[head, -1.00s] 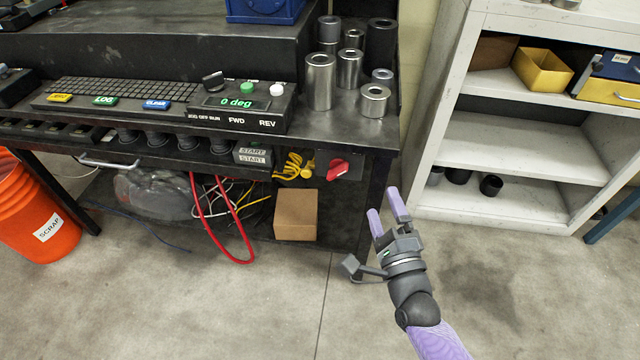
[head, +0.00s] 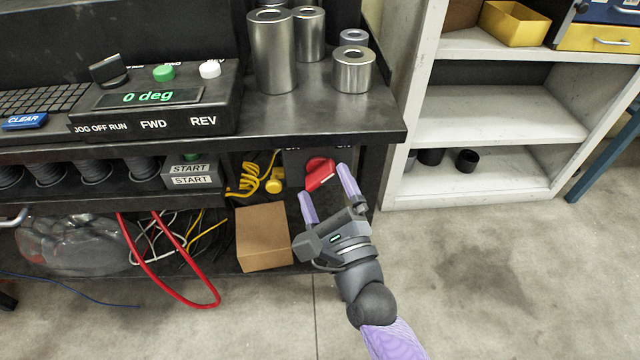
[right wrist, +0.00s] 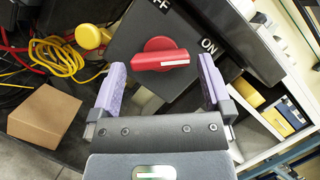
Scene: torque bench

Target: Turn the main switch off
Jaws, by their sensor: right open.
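The main switch is a red rotary knob (head: 319,174) on a dark plate under the right end of the bench. In the right wrist view the knob (right wrist: 160,56) has a white line and sits near "ON" and partly cut "OFF" lettering; its bar lies roughly level in that picture. My right gripper (head: 327,194) is open, with its purple fingers pointing at the knob. In the right wrist view the fingers (right wrist: 161,84) stand to either side of the knob, apart from it. My left gripper is not in view.
Yellow coiled cable (head: 250,180) and a cardboard box (head: 263,238) are left of the switch. The bench top (head: 330,112) overhangs it, holding metal cylinders (head: 273,52). A white shelf (head: 480,190) stands to the right. The floor in front is clear.

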